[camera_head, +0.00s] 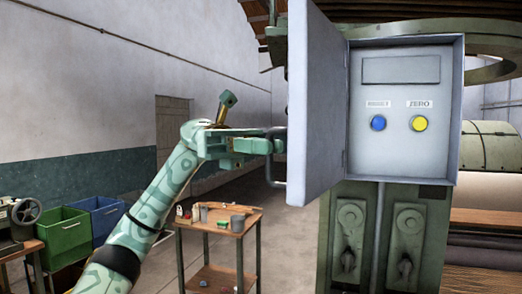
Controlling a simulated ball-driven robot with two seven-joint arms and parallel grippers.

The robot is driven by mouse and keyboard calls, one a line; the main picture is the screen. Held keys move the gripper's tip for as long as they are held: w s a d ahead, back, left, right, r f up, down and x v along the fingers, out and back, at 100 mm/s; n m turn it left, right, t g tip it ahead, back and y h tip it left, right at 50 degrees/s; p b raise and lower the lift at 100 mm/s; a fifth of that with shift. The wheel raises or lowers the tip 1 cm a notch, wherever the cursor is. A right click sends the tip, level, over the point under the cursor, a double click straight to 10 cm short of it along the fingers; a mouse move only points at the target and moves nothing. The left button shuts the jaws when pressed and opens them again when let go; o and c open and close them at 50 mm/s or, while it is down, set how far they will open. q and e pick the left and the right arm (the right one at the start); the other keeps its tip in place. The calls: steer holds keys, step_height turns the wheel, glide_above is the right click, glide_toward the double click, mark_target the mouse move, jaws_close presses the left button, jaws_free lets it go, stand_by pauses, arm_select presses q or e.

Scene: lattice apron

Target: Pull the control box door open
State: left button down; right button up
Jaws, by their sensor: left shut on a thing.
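The control box (455,110) is a pale grey case with a display panel, a blue button (378,123) and a yellow button (420,123) inside. Its door (318,100) stands open, hinged on the box's left side and swung out to the left toward me. A dark bar handle (270,178) shows at the door's left edge. My left gripper (276,141) is shut on the handle; the fingertips are partly hidden at the door's edge. My right gripper is not in view.
A green machine column (434,205) with two levers stands below the box. A small wooden table (192,225) with small items stands below my left arm. Green (62,232) and blue (106,215) crates stand at the lower left. Floor shows between table and column.

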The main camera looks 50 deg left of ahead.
arm_select(q)
steer(key=shift+w+a, duration=0.15)
steer(key=shift+a, duration=0.35)
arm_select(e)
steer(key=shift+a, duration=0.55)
arm_select(q)
steer(key=c, duration=1.8)
jaws_free()
steer(key=shift+r, duration=0.1)
steer(key=shift+c, duration=0.2)
steer(key=o, duration=0.3)
steer(key=shift+w+d, duration=0.1)
steer(key=shift+w, duration=0.05)
steer(key=shift+o, duration=0.2)
steer(key=a+p, duration=0.4)
steer(key=a, duration=1.2)
steer(key=shift+p, duration=0.4)
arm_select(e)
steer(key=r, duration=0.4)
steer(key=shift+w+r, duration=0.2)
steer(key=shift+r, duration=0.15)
